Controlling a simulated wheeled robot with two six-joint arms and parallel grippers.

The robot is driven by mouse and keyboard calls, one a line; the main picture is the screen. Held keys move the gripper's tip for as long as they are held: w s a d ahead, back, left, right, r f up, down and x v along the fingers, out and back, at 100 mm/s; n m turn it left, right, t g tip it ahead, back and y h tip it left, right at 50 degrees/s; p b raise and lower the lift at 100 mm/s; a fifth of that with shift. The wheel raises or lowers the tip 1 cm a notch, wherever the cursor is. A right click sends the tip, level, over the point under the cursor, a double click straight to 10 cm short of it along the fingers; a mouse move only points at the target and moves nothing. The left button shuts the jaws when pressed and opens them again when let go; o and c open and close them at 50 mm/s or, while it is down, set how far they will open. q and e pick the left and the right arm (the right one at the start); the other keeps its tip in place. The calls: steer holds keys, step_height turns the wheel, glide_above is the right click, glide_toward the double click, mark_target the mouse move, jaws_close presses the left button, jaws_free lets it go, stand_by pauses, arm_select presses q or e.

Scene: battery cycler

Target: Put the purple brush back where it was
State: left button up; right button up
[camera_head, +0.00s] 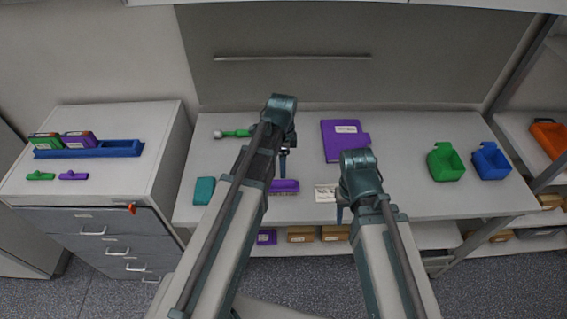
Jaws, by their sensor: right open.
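A purple object (285,186), which looks like the brush, lies on the table just beyond my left forearm, partly hidden. A smaller purple piece (73,175) lies on the left cabinet beside a green one (40,176). My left gripper (284,156) points down over the table behind the purple object; its jaws are too small and dark to read. My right gripper (340,213) is open near the table's front edge, beside a white printed card (325,193), with no object seen between its fingers.
A blue rack (120,149) holds green and purple boxes on the cabinet. The table (405,150) carries a purple folder (344,140), a green-handled tool (235,133), a teal block (203,190), a green bin (445,163) and a blue bin (490,162). Shelves stand right.

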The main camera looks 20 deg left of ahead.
arm_select(q)
steer(key=s+d+n+y, duration=0.1)
steer(key=s+d+n, duration=0.9)
steer(key=s, duration=0.4)
steer(key=shift+s+d+n, duration=0.15)
steer(key=shift+d+n, duration=0.05)
steer(key=shift+n, duration=0.4)
